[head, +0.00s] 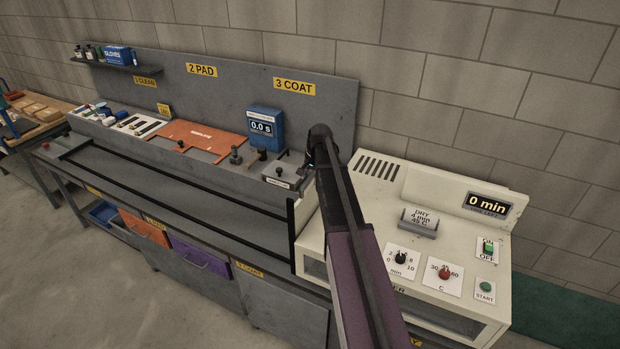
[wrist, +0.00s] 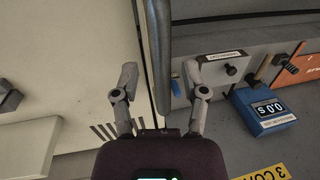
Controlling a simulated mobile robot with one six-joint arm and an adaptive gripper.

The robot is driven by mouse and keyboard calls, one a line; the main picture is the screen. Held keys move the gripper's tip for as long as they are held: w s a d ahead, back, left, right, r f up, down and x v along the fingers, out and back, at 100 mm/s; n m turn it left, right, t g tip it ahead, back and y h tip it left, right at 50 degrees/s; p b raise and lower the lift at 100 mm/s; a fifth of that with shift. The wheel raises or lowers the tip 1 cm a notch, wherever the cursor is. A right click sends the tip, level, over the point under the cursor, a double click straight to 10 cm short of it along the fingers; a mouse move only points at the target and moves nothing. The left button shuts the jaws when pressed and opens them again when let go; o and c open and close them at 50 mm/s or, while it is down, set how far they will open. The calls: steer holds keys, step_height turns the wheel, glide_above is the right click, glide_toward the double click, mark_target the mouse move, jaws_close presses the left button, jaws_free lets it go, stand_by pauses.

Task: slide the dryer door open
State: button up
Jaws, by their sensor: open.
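The dryer (head: 370,200) is the cream box at the right end of the bench in the head view. Its pale top fills the left of the wrist view (wrist: 60,50). A dark upright edge (head: 293,235) runs down its left side; I cannot tell how far the door stands open. In the wrist view a long dark grey bar (wrist: 158,40), which looks like the door's handle, runs along the dryer's edge. My gripper (wrist: 160,70) is open, with a finger on each side of the bar and gaps showing. My arm hides most of the gripper in the head view.
A blue timer (head: 263,128) and a grey block with a knob (head: 283,172) stand just left of the dryer. An orange plate (head: 200,138) lies farther left. Dials and buttons (head: 445,272) are on the dryer's front right. The long bench trough (head: 170,185) is clear.

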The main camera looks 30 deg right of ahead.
mark_target(311, 201)
steer(key=shift+f+b, duration=6.25)
steer(key=shift+f, duration=0.25)
step_height(311, 201, up, 14)
steer(key=s+d+p, duration=0.2)
steer(key=p, duration=1.2)
steer(key=s+a+f+n+b, duration=0.3)
steer(key=s+a+f+b, duration=0.3)
steer(key=a+f+b, duration=0.3)
steer(key=s+a+f+n+g+b, duration=0.1)
steer(key=s+a+f+n+b, duration=0.2)
steer(key=s+a+f+b, duration=0.4)
step_height(311, 201, down, 5)
steer(key=a+b, duration=0.1)
steer(key=b, duration=0.3)
steer(key=shift+a+h+b, duration=0.35)
steer(key=shift+h, duration=0.05)
